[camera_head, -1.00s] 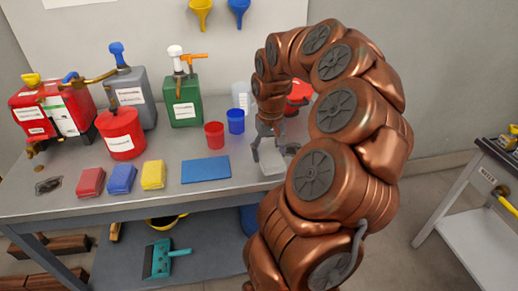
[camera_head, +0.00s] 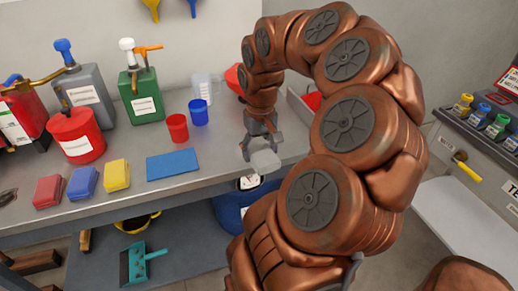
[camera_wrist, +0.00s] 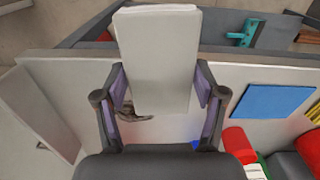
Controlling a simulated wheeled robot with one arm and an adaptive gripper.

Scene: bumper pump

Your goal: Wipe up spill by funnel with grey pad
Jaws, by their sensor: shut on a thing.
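My gripper (camera_head: 260,145) is shut on the light grey pad (camera_head: 265,161). In the wrist view the pad (camera_wrist: 155,60) stands between the two fingers of my gripper (camera_wrist: 163,88), and its far end reaches past the bench edge. In the head view it is near the bench's front edge; I cannot tell whether it touches the bench. A dark brown patch (camera_wrist: 130,114), perhaps a spill, shows partly behind the pad in the wrist view. Another dark patch (camera_head: 7,197) lies at the bench's left. A red object (camera_head: 235,78), perhaps a funnel, is partly hidden behind my arm.
Red (camera_head: 48,191), blue (camera_head: 83,183) and yellow (camera_head: 117,174) pads and a blue mat (camera_head: 174,165) lie along the bench front. Red (camera_head: 177,127) and blue (camera_head: 198,112) cups, a clear jug and pump cans stand behind. A blue drum (camera_head: 232,210) is below.

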